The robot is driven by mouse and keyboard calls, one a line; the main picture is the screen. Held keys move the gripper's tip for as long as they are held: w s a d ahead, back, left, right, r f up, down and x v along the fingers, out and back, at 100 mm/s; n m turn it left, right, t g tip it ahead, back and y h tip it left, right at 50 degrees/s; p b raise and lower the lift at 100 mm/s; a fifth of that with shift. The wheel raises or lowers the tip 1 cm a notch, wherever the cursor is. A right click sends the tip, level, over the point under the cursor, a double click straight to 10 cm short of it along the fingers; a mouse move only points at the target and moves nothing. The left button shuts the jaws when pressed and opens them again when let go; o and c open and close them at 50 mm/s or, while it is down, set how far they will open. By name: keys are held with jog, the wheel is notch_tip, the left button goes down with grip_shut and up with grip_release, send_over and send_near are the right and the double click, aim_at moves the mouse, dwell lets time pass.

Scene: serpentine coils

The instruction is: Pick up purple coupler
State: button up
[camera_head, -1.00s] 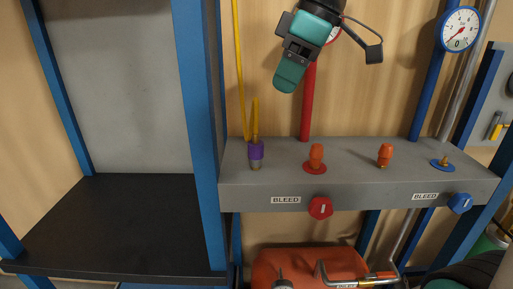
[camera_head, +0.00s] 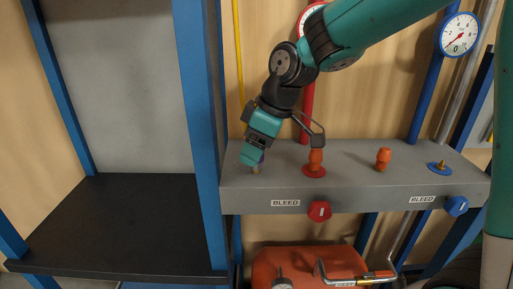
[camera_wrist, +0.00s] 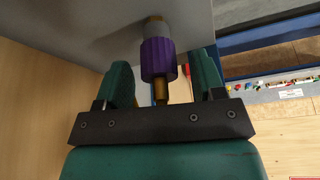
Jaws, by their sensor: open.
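The purple coupler (camera_wrist: 158,60) shows in the wrist view between the two green fingers of my gripper (camera_wrist: 163,82). Its grey metal end and brass tip point away from me, and a brass stem runs back toward the gripper's palm. Gaps show between the coupler and the fingers, which are open. In the head view my gripper (camera_head: 253,157) is over the coupler at the left end of the grey panel. It hides most of it; only a sliver of purple (camera_head: 262,158) and the metal base (camera_head: 256,169) show.
The grey panel (camera_head: 352,182) carries two orange caps (camera_head: 316,160) (camera_head: 383,159), a blue-ringed fitting (camera_head: 439,168), and red (camera_head: 319,211) and blue (camera_head: 456,206) knobs. A blue post (camera_head: 199,130) stands close left of my gripper. A black shelf (camera_head: 110,225) lies further left.

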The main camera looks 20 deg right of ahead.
jog(key=shift+x, duration=0.8)
jog(key=c, duration=1.1)
jog(key=shift+o, duration=0.2)
jog(key=shift+r, duration=0.1)
